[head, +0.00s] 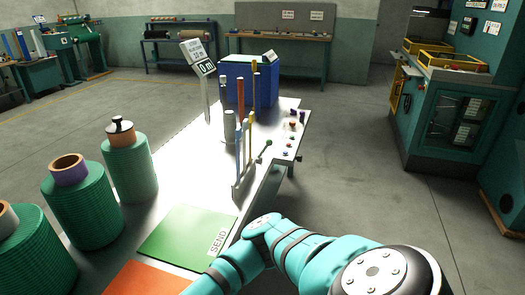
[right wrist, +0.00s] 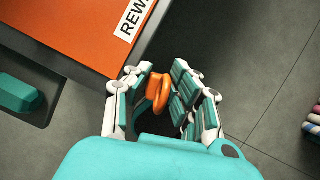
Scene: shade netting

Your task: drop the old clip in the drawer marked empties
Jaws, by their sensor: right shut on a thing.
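In the right wrist view my right gripper (right wrist: 165,85) is shut on a small orange looped piece, which looks like the clip (right wrist: 157,93). It holds the piece beside the edge of the orange mat, with the grey floor below. Part of the piece is hidden between the fingers. In the head view my right arm crosses the bottom, and its gripper is out of the picture. My left gripper is in neither view. No drawer marked empties can be made out in these frames.
The bench (head: 188,165) bears green netting rolls (head: 83,210) at left, a green mat marked SEND (head: 188,232), an orange mat (head: 140,280), upright coloured rods (head: 240,150) and a blue box (head: 236,82). Floor right of the bench is clear. A teal machine (head: 450,120) stands beyond.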

